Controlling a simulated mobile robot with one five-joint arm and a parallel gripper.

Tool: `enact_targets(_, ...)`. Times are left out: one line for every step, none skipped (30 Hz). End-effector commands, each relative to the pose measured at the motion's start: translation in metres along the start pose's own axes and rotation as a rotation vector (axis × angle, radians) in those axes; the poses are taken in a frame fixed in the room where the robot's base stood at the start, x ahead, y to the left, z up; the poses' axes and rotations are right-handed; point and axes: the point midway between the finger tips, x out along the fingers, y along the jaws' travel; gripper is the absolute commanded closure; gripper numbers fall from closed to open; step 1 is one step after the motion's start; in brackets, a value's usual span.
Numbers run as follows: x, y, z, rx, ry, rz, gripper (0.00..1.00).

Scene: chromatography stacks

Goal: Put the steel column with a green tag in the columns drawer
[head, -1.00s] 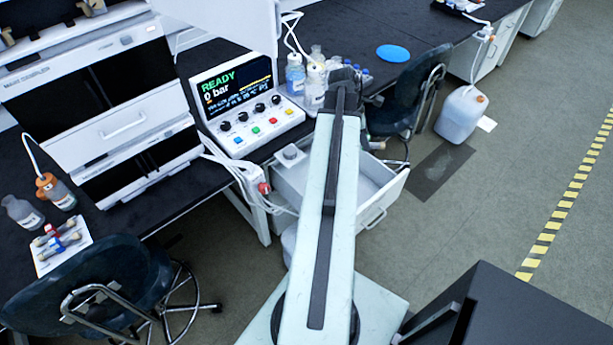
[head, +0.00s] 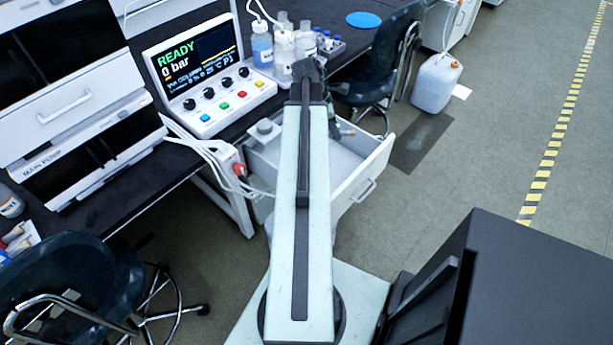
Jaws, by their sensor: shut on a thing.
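My arm reaches forward over an open white drawer (head: 372,178) under the bench. My gripper (head: 335,128) is at the arm's far end, mostly hidden behind my own arm, above the drawer's far part. It is shut on a thin metallic piece, seemingly the steel column (head: 347,132), of which only a small end shows to the right. No green tag can be made out. The drawer's visible floor is bare, apart from a small pale round-topped object (head: 264,129) at its back left corner.
A control panel (head: 205,75) reading READY, 0 bar, and several bottles (head: 283,45) stand on the bench. A dark chair (head: 385,75) is close behind the drawer; another chair (head: 70,275) is at lower left. A black box-like surface (head: 530,290) fills the lower right. Open floor lies to the right.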

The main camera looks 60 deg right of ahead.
Motion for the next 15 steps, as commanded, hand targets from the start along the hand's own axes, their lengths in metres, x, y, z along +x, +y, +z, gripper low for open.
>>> enact_targets(0.045,0.0,-0.018,0.002,0.0,-0.001,1.0)
enact_targets(0.058,0.0,-0.023,0.003,0.0,-0.001,1.0)
enact_targets(0.074,0.0,-0.029,0.004,0.0,-0.002,1.0)
enact_targets(0.086,0.0,-0.034,0.005,0.0,-0.002,1.0)
enact_targets(0.097,0.0,-0.038,0.006,0.0,-0.003,1.0)
enact_targets(0.11,0.0,-0.043,0.007,0.0,-0.003,1.0)
enact_targets(0.118,-0.001,-0.046,0.008,0.0,-0.003,1.0)
enact_targets(0.124,-0.001,-0.048,0.009,0.0,-0.004,1.0)
enact_targets(0.13,-0.001,-0.05,0.009,0.0,-0.004,1.0)
enact_targets(0.132,-0.001,-0.051,0.01,0.0,-0.004,1.0)
enact_targets(0.134,-0.001,-0.052,0.01,0.0,-0.004,1.0)
enact_targets(0.134,-0.001,-0.052,0.01,0.0,-0.004,1.0)
enact_targets(0.133,-0.001,-0.051,0.01,0.0,-0.004,1.0)
enact_targets(0.132,-0.001,-0.051,0.01,0.0,-0.004,1.0)
enact_targets(0.131,-0.001,-0.051,0.01,0.0,-0.004,1.0)
